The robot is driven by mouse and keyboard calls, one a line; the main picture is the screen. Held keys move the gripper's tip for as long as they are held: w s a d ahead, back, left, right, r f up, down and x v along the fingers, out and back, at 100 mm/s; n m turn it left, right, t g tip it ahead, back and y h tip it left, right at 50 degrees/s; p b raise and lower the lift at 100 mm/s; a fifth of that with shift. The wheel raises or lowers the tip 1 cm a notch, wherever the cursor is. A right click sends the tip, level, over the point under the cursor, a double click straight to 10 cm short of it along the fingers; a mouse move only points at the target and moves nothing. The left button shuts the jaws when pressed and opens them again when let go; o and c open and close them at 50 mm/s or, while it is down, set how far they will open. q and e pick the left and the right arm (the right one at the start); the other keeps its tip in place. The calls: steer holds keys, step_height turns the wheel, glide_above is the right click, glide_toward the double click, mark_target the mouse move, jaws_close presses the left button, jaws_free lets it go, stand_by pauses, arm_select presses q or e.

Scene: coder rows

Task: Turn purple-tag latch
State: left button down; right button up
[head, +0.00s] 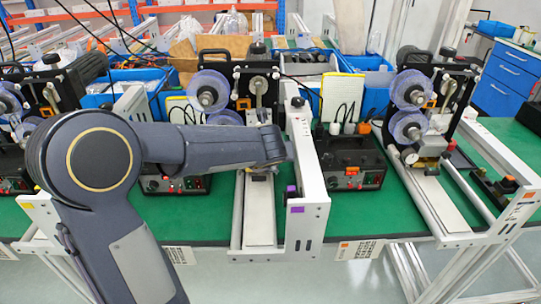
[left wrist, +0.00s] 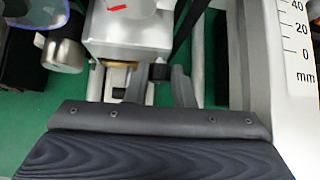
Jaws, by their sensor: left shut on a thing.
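The purple tag (head: 291,191) is on the front end of a white upright frame (head: 308,175) in the middle of the head view. My left arm reaches in from the left, and my left gripper (head: 262,170) is low over the rail beside that frame, left of the tag. It is shut on the latch, which its fingers and wrist mostly hide. In the left wrist view a dark gripper part (left wrist: 155,118) crosses the lower picture. A small black knob (left wrist: 159,72) and a metal block (left wrist: 128,35) show just beyond it. My right gripper is not in view.
Reel machines stand in a row on the green table, one (head: 415,105) at the right and one (head: 205,90) behind my arm. A black control box (head: 352,165) is right of the frame. The frame's scaled wall (left wrist: 290,70) is close on the right in the wrist view.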

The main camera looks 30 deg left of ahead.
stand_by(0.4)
arm_select(q)
steer(key=c, duration=1.3)
jaws_free()
steer(key=shift+o, duration=0.2)
steer(key=p+v, duration=0.1)
steer(key=v, duration=0.6)
steer(key=shift+s+r, duration=0.25)
steer(key=shift+s, duration=0.05)
steer(key=shift+d, duration=0.15)
